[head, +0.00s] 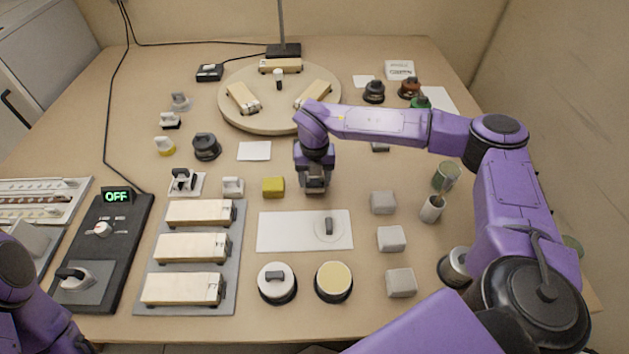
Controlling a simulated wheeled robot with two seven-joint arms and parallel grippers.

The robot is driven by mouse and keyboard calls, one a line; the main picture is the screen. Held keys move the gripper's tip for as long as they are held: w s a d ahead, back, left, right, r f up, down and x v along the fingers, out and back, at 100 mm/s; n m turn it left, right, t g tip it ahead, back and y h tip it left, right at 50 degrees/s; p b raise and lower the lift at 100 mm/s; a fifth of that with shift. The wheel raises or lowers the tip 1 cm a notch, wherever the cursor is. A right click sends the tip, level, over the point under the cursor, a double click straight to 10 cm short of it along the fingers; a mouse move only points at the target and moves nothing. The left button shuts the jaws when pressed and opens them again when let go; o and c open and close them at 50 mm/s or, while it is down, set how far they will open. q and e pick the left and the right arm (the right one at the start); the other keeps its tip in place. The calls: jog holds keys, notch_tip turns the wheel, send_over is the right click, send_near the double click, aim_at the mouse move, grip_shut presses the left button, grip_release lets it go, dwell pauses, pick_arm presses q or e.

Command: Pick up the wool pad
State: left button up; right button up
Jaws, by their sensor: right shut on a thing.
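My right gripper (314,187) points down over the middle of the bench, behind the white board (275,232). It is shut on a small greyish thing between its fingers; I cannot tell whether this is the wool pad. Two round pads stand at the front: a white-topped one with a dark handle (277,283) and a cream-topped one on a black base (333,281). Neither can be told for sure as the wool pad. A pale disc with a dark handle (328,227) lies on the white board. My left arm shows only at the lower left; its gripper is out of view.
A round turntable (233,107) bears wooden blocks at the back. A grey tray (191,297) holds three wooden blocks at left. A yellow block (273,187) is left of my right gripper. Grey blocks (390,239) and metal cups (432,209) stand to the right.

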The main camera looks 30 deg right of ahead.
jog(key=s+a+r+b, duration=0.2)
jog(key=s+a+r, duration=0.4)
jog(key=s+r, duration=0.6)
jog(key=shift+s+b, duration=0.4)
jog(key=shift+o, duration=1)
jog(key=shift+f, duration=0.1)
jog(key=shift+c, duration=0.5)
